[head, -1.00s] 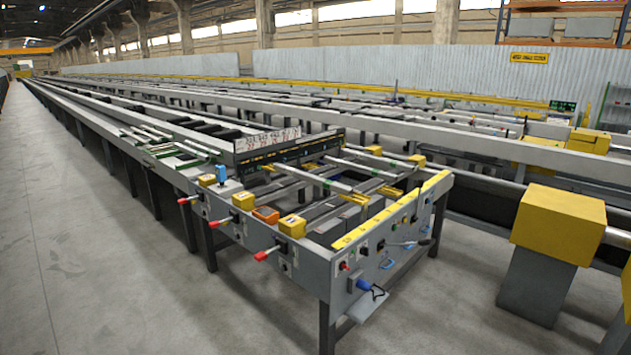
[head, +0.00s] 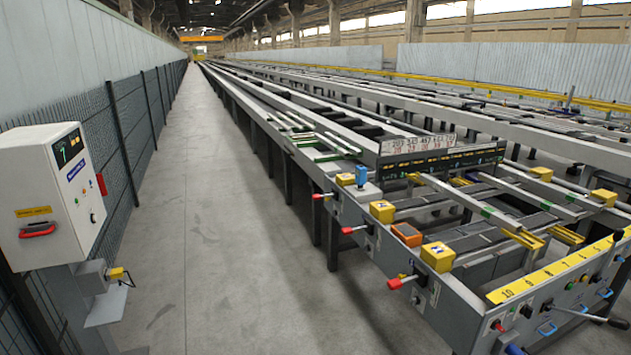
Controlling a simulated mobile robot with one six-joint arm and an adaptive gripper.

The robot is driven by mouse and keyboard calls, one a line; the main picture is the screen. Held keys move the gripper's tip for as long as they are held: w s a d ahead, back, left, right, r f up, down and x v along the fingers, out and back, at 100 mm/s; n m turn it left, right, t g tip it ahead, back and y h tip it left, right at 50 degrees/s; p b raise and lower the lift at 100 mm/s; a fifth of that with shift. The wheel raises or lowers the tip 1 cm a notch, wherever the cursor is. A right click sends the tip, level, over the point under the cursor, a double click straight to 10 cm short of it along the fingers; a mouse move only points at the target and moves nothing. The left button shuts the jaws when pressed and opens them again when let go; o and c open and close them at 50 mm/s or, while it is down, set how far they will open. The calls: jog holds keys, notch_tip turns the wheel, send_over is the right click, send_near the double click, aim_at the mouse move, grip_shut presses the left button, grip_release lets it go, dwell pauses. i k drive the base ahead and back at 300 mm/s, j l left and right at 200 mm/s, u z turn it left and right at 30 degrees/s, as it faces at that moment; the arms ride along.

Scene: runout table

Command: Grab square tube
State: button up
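Several pale, straight bars that look like square tubes lie on the near end of the runout table (head: 440,300). More thin pale bars (head: 296,122) lie farther back, near a green frame (head: 318,150). I cannot tell which of these is the square tube. My gripper is not in view.
A bare concrete aisle (head: 205,220) runs along the table's left side. Red-tipped levers (head: 400,283) stick out into it. A white control box (head: 48,190) and a mesh fence (head: 130,130) stand on the left. Yellow blocks (head: 438,256) and an orange device (head: 407,234) sit on the table edge.

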aim_at(503, 222)
jog(key=i+j+u, duration=0.1)
jog(key=i+u, duration=0.3)
jog(key=i, duration=1.5)
jog(key=i+l+z, duration=0.1)
jog(key=i+z, duration=0.2)
jog(key=z, duration=0.2)
jog(key=i+z, duration=0.3)
jog(key=z, duration=0.2)
jog(key=i+j+z, duration=0.15)
jog(key=i+z, duration=0.15)
jog(key=z, duration=0.2)
jog(key=i+j+z, duration=0.25)
jog(key=z, duration=0.25)
jog(key=i+j+z, duration=0.1)
jog(key=i+z, duration=0.3)
jog(key=i+j+z, duration=0.2)
jog(key=i+z, duration=0.15)
jog(key=i, duration=0.1)
